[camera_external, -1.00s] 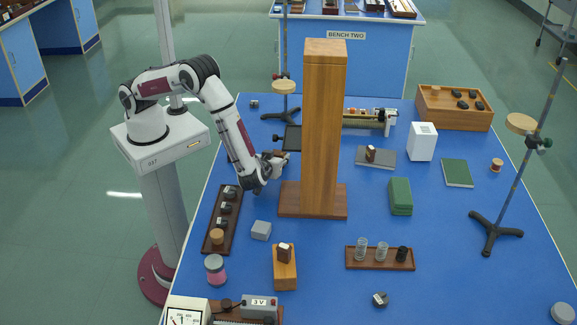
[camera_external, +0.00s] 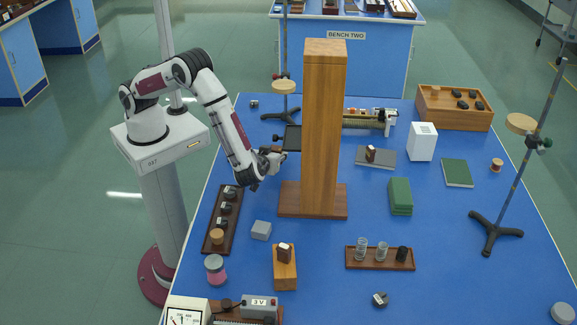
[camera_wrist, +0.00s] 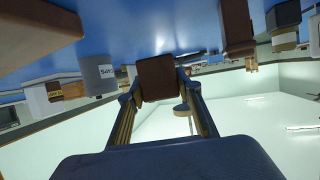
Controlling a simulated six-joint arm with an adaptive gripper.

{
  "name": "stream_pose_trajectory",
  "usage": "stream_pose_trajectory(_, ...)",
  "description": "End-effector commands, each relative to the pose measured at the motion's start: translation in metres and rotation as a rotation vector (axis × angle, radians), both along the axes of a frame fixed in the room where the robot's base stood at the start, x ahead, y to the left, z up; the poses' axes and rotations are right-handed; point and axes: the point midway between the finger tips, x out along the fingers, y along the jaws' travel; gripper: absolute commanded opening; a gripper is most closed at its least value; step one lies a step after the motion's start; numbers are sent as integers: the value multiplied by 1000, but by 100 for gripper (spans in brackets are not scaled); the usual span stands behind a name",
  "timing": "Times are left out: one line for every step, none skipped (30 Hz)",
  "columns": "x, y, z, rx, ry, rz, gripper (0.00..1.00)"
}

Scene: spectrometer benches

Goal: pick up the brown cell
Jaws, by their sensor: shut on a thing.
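My gripper (camera_external: 274,157) is left of the tall wooden tower, above the left part of the blue bench. In the wrist view its two fingers (camera_wrist: 158,88) are closed on the sides of the brown cell (camera_wrist: 157,72), a dark brown block. The cell is held between the fingertips and appears clear of the blue bench top. In the outside view the cell is too small and too covered by the gripper to make out clearly.
A dark rack (camera_external: 222,222) and a grey block (camera_external: 261,230) are nearer the front. Another small brown block (camera_external: 284,254) stands on a wooden block.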

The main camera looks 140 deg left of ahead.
Motion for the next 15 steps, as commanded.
stream_pose_trajectory(6, -8, 0, 1, -2, -2, 9)
stream_pose_trajectory(9, -12, 0, 1, -1, -4, 9)
stream_pose_trajectory(13, -19, 0, 1, -1, -3, 9)
stream_pose_trajectory(16, -23, 0, 1, -2, -2, 9)
stream_pose_trajectory(20, -29, 0, 1, -1, -4, 9)
stream_pose_trajectory(24, -36, 0, 0, -2, -4, 9)
stream_pose_trajectory(28, -42, 0, 0, -2, -3, 9)
stream_pose_trajectory(32, -48, 0, 1, -1, -4, 9)
stream_pose_trajectory(36, -55, 0, 0, -3, -3, 9)
stream_pose_trajectory(40, -61, 0, 0, -2, -2, 9)
stream_pose_trajectory(44, -67, 0, 0, -3, -3, 9)
stream_pose_trajectory(48, -73, 0, 0, -3, -3, 9)
stream_pose_trajectory(52, -79, 0, 1, -1, -3, 9)
stream_pose_trajectory(55, -85, -1, 0, -2, -3, 9)
stream_pose_trajectory(59, -90, 0, 0, -2, -2, 9)
